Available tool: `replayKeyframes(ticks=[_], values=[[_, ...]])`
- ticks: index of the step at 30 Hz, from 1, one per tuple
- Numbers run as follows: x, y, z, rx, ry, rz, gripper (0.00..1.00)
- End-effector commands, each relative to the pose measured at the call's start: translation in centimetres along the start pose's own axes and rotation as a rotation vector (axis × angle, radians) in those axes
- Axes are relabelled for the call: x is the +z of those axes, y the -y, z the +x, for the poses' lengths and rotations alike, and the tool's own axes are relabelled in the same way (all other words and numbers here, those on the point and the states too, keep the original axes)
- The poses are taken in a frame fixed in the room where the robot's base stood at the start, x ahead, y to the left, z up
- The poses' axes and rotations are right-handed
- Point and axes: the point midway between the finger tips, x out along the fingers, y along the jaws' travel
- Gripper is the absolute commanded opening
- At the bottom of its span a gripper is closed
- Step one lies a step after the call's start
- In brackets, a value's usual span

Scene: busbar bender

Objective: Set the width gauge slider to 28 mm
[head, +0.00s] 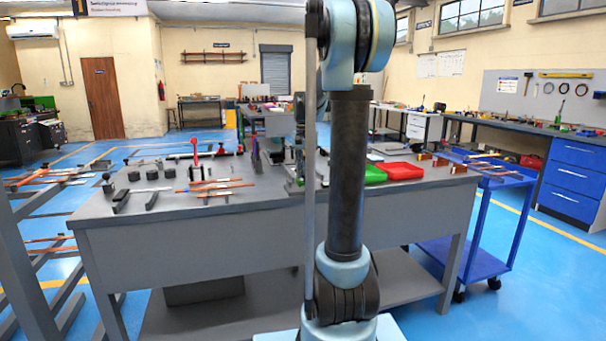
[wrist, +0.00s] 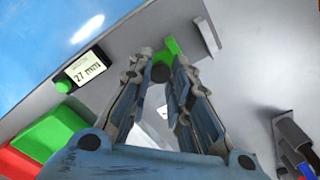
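In the wrist view, a small gauge display (wrist: 85,72) with a green button stands at the upper left. It reads about 27; the digits after that are blurred. A green piece (wrist: 172,47) with a dark round knob (wrist: 161,73) shows at my fingertips; it looks like the slider. My gripper (wrist: 163,68) has one finger on each side of the knob, with a narrow gap between the tips. Whether the fingers touch the knob is unclear. In the head view, my own arm hides the gripper and the gauge.
A green tray (head: 374,175) and a red tray (head: 402,171) sit on the grey workbench (head: 200,240), right of my arm. Dark blocks and copper bars (head: 215,186) lie on its left. A blue cart (head: 490,215) stands at right. A dark fixture (wrist: 292,142) is at the wrist view's right.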

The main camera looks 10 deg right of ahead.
Motion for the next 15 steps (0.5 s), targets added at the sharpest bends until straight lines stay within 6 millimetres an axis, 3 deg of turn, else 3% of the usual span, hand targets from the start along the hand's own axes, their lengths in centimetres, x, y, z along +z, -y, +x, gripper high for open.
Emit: replayKeyframes(ticks=[1, 3, 15], values=[[-0.08, 0.03, -0.04, -0.001, -0.001, 0.0, 0.29], [-0.1, -0.01, -0.04, -0.001, -0.001, 0.001, 0.39], [-0.13, -0.13, -0.44, 0.0, 0.0, 0.002, 0.39]])
